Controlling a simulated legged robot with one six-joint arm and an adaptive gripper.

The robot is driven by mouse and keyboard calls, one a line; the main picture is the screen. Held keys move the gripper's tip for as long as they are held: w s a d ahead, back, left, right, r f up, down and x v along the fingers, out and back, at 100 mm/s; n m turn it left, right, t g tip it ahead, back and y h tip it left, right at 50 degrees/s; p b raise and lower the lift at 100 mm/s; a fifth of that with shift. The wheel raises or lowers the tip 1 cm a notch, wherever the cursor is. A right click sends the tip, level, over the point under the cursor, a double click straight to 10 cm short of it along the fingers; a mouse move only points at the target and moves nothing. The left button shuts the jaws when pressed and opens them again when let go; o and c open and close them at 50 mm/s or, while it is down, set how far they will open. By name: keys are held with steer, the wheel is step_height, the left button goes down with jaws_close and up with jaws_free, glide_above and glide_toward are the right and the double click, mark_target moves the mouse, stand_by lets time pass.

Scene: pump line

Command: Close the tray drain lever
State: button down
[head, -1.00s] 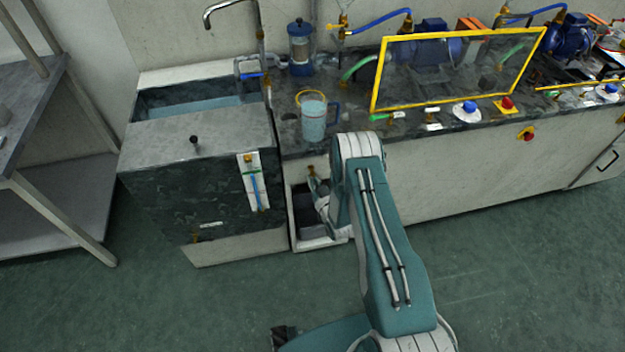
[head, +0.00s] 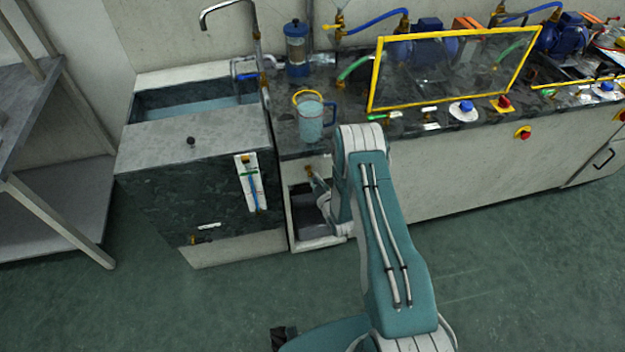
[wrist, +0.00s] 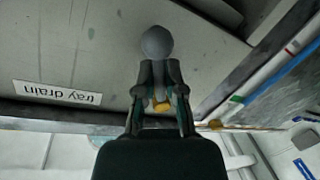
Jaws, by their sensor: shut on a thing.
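The tray drain lever shows in the wrist view as a grey rounded knob (wrist: 157,42) just beyond my fingertips, with a brass part (wrist: 162,104) seen between the fingers. A white "tray drain" label (wrist: 57,93) is upside down to its left. My gripper (wrist: 158,70) is shut around the lever's grey stem. In the head view a brass fitting (head: 309,172) shows at the top of the open bay under the counter. My gripper there is mostly hidden behind my arm. The lever's exact angle is hard to tell.
A grey bin (head: 305,229) sits low in the bay. A jug of liquid (head: 310,122) stands on the counter edge above. A sink cabinet (head: 200,195) is at left. The yellow-framed clear guard (head: 455,70) is at right.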

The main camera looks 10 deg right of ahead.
steer(key=n, duration=0.2)
steer(key=r+n+h, duration=0.1)
steer(key=d+n, duration=0.1)
steer(key=n, duration=0.1)
steer(key=shift+r+n+g+h, duration=0.15)
steer(key=shift+n+g+h, duration=0.15)
steer(key=n, duration=0.2)
steer(key=r+n+h, duration=0.1)
steer(key=n, duration=0.1)
steer(key=shift+d+r+n, duration=0.1)
steer(key=shift+r+n, duration=0.05)
steer(key=shift+n, duration=0.15)
stand_by(0.3)
steer(key=c, duration=0.7)
jaws_free()
steer(key=s, duration=0.4)
steer(key=s+r, duration=0.1)
steer(key=s, duration=0.2)
steer(key=s+r, duration=0.1)
steer(key=s, duration=0.3)
steer(key=shift+s+r, duration=0.1)
steer(key=shift+s, duration=0.2)
